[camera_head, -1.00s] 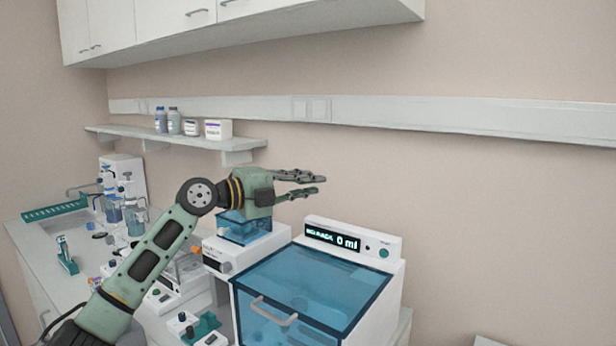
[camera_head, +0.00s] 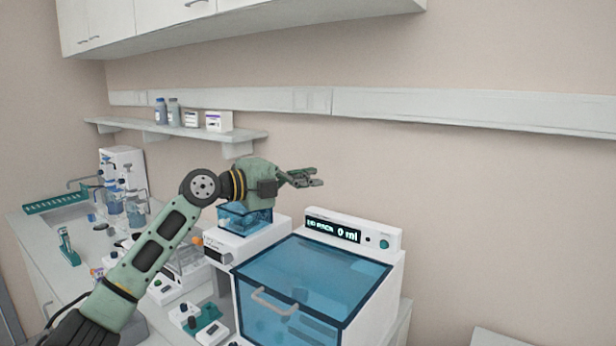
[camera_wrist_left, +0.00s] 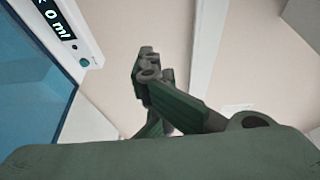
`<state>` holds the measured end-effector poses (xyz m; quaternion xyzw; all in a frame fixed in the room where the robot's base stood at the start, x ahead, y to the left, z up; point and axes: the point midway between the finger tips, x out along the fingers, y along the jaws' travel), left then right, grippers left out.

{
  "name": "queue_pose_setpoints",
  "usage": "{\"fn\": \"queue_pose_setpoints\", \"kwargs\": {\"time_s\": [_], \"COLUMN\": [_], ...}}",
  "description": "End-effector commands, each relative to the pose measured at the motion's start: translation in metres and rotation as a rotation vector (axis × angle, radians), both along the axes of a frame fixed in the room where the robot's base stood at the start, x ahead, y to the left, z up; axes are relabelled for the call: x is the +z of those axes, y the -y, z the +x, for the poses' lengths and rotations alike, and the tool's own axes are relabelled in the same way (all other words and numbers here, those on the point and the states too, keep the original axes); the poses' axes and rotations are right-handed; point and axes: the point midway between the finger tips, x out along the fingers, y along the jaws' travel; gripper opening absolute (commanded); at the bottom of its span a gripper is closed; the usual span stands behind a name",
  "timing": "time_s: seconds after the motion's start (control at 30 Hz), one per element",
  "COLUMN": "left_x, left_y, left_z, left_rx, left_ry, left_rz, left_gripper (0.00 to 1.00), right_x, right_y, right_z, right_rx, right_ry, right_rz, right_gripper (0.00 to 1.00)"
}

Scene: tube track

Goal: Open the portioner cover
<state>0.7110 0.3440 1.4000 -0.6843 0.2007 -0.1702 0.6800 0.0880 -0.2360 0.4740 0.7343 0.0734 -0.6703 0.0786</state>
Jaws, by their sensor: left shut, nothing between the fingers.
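The portioner is a white box with a display reading 0 ml (camera_head: 348,234) at the right of the counter. Its transparent blue cover (camera_head: 330,268) is down over the top and front, with a pale handle (camera_head: 273,302) on the front face. My left gripper (camera_head: 318,178) is shut and empty, in the air above and behind the cover's left part, apart from it and from the handle. In the left wrist view the shut fingers (camera_wrist_left: 148,68) show, with a part of the blue cover (camera_wrist_left: 35,80) at the left. My right gripper is not in view.
A smaller white device with a blue clear box (camera_head: 245,218) stands left of the portioner, under my left forearm. Small instruments (camera_head: 198,318) crowd the counter. A wall shelf (camera_head: 185,134) holds bottles and boxes. The wall to the right is clear.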

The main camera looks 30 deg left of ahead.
Motion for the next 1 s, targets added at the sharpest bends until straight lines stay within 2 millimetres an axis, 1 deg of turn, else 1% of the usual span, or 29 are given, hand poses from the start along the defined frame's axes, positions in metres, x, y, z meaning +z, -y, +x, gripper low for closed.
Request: {"fn": "queue_pose_setpoints", "kwargs": {"time_s": [0.7,0.87,0.9,1.0], "left_x": [0.0,0.0,0.0,0.0], "left_y": [0.0,0.0,0.0,0.0], "left_z": [0.0,0.0,0.0,0.0], "left_rx": [0.0,0.0,0.0,0.0], "left_ry": [0.0,0.0,0.0,0.0], "left_rz": [0.0,0.0,0.0,0.0], "left_gripper": [0.0,0.14,0.16,0.16], "right_x": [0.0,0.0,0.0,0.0], "right_y": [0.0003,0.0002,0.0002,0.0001], "right_z": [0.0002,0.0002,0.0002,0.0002], "right_rx": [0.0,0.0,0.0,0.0], "right_ry": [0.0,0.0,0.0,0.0], "right_rz": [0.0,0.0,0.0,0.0], "right_gripper": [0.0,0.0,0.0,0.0]}}
